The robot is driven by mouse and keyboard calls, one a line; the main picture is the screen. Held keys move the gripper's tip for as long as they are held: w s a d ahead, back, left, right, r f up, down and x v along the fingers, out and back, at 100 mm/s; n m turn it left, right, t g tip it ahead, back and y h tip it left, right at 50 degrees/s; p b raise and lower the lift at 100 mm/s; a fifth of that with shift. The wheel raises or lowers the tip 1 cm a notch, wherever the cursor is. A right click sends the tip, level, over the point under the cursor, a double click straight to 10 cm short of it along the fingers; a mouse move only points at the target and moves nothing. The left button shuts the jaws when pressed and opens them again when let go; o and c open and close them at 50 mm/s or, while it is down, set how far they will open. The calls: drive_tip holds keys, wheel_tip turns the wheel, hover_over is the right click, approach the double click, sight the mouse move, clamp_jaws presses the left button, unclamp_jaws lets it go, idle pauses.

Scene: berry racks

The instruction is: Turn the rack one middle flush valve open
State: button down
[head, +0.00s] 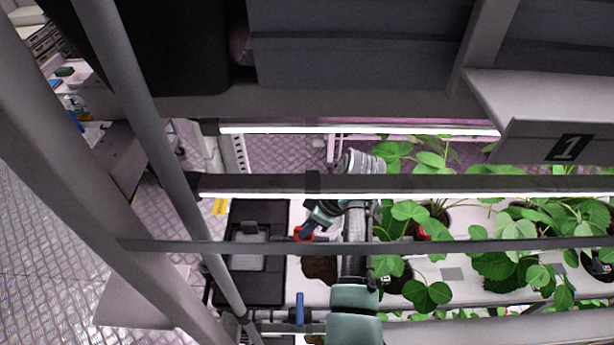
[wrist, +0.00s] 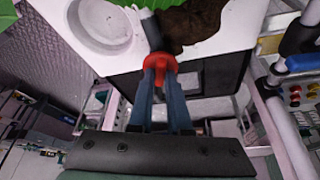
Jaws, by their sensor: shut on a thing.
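The red valve handle (head: 303,234) sits at the left end of the white plant tray, beside a black box. In the wrist view the red handle (wrist: 160,63) is between the fingertips, on a grey pipe piece (wrist: 151,30). My gripper (head: 310,230) reaches it from the right in the head view. In the wrist view my gripper (wrist: 160,80) is shut on the red handle with both fingers. How far the valve is turned cannot be told.
A blue-handled valve (head: 300,308) stands nearer; it also shows in the wrist view (wrist: 303,62). The black box (head: 246,290) is left of the tray (head: 450,302) with strawberry plants. Rack bars and a light tube (head: 430,196) cross above my arm. A number 1 sign (head: 569,148) hangs right.

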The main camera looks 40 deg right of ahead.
drive_tip(key=shift+w+d+f+n+g+y+b, duration=0.1)
drive_tip(key=shift+n+g+y+b, duration=0.1)
drive_tip(key=shift+n+b, duration=0.3)
drive_tip(key=shift+d+n+g+y+b, duration=0.1)
drive_tip(key=shift+n+y+b, duration=0.15)
drive_tip(key=shift+n, duration=0.45)
drive_tip(key=shift+w+n+g+b, duration=0.1)
drive_tip(key=shift+n+g+b, duration=0.2)
drive_tip(key=shift+n+b, duration=0.55)
drive_tip(key=shift+a+r+n+y, duration=0.1)
drive_tip(key=shift+r+n+y, duration=0.1)
drive_tip(key=shift+n+y, duration=0.05)
drive_tip(key=c, duration=0.9)
unclamp_jaws()
drive_tip(key=shift+f, duration=0.1)
drive_tip(key=shift+o, duration=0.2)
drive_tip(key=shift+d+r+b, duration=0.3)
drive_tip(key=shift+r+b, duration=0.2)
drive_tip(key=shift+b, duration=0.1)
drive_tip(key=s+d+b, duration=0.1)
drive_tip(key=s+d, duration=0.1)
drive_tip(key=d, duration=0.1)
drive_tip(key=s+d+b, duration=0.1)
drive_tip(key=s+d, duration=0.2)
drive_tip(key=s+d+b, duration=0.1)
drive_tip(key=s+d, duration=0.1)
drive_tip(key=d, duration=0.1)
drive_tip(key=shift+s+d+r+b, duration=0.1)
drive_tip(key=shift+s+d+b, duration=0.15)
drive_tip(key=shift+b, duration=0.15)
